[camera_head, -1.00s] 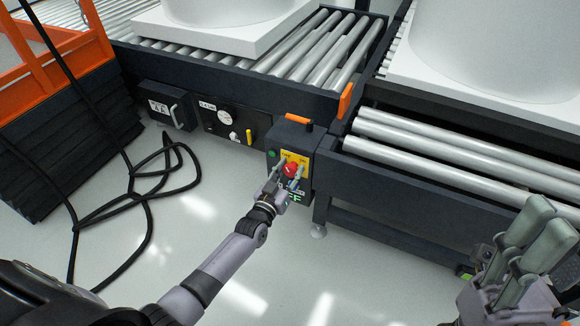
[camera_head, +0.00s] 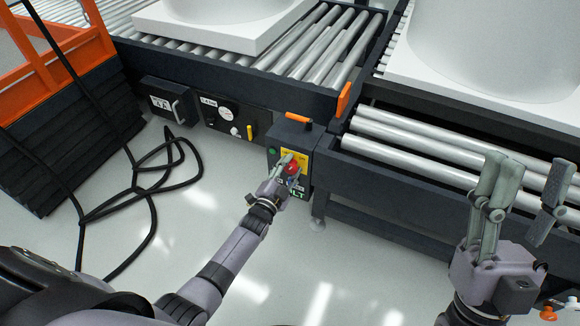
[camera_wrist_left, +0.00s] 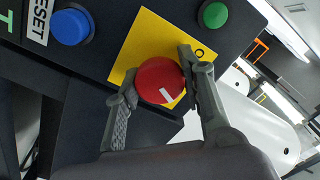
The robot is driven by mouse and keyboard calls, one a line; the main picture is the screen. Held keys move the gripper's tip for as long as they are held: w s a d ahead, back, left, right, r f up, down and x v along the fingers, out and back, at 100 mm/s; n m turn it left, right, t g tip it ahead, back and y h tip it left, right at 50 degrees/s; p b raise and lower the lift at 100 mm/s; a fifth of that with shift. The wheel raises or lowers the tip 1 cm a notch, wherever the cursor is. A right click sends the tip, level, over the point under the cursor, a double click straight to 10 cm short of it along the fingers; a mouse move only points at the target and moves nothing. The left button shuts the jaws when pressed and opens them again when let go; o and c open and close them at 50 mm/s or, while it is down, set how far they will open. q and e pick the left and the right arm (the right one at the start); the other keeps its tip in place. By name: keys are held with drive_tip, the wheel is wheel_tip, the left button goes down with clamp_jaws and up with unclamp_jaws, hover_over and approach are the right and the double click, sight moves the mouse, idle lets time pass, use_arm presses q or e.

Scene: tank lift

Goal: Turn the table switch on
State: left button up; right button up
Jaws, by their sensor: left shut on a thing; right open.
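The table switch is a red round knob (camera_wrist_left: 160,80) with a white mark, on a yellow plate (camera_wrist_left: 138,42) on the dark control box (camera_head: 312,150). In the head view the red knob (camera_head: 293,168) sits between the fingers of my left gripper (camera_head: 287,168). In the left wrist view my left gripper (camera_wrist_left: 157,85) has one finger on each side of the knob and is shut on it. The white mark lies tilted, and an "O" shows on the plate near the upper finger. My right gripper (camera_head: 520,195) is open and empty in front of the rollers at the right.
A green button (camera_wrist_left: 214,14) and a blue button (camera_wrist_left: 70,27) labelled RESET flank the plate. An orange handle (camera_head: 299,119) tops the box. Roller conveyors (camera_head: 440,150) run behind.

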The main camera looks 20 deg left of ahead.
use_arm(q)
drive_tip(key=shift+m, duration=0.8)
drive_tip(key=shift+f+m, duration=0.1)
drive_tip(key=shift+m, duration=0.8)
drive_tip(key=o, duration=1.1)
drive_tip(key=shift+o, duration=0.2)
drive_tip(key=shift+s, duration=0.1)
drive_tip(key=s+a, duration=0.1)
drive_tip(key=s, duration=1)
drive_tip(key=shift+s, duration=0.4)
